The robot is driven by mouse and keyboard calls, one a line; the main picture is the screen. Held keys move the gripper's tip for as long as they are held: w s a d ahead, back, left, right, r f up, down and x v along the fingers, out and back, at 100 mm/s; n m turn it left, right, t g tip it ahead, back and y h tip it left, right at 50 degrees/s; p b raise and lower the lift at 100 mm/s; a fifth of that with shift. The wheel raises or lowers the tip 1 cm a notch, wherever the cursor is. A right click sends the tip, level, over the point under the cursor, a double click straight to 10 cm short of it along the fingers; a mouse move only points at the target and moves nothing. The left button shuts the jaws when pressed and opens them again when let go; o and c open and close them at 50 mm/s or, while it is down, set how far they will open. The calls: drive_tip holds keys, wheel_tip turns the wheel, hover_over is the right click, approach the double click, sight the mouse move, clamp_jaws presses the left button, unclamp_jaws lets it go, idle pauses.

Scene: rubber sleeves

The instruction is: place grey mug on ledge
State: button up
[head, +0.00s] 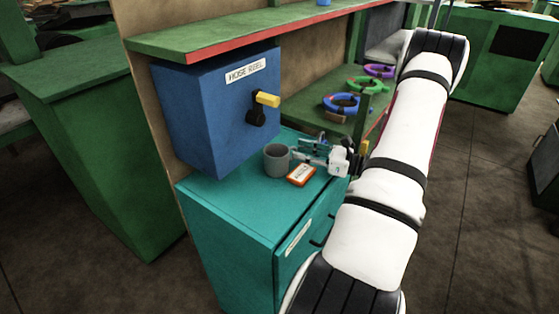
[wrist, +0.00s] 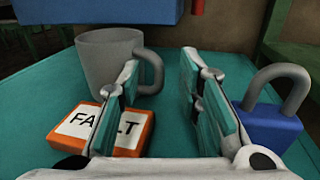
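The grey mug (head: 277,160) stands upright on the teal cabinet top (head: 222,187); it also shows in the wrist view (wrist: 105,62), handle towards the right. My gripper (head: 312,152) is just right of the mug in the head view. In the wrist view my gripper (wrist: 160,72) is open, with nothing between its fingers. The left finger overlaps the mug's handle side; I cannot tell whether it touches. A green ledge (head: 225,38) with a red front edge runs above the blue hose reel box, its visible top mostly bare.
An orange box labelled FAULT (head: 301,175) lies in front of the mug. A blue padlock (wrist: 268,128) stands right of my gripper. The blue hose reel box (head: 215,115) with a yellow handle overhangs the back. Coloured rings (head: 341,104) lie on a lower green shelf.

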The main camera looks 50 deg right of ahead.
drive_tip(key=shift+w, duration=0.2)
drive_tip(key=shift+c, duration=0.2)
clamp_jaws()
drive_tip(key=shift+r, duration=0.1)
drive_tip(key=shift+a, duration=0.1)
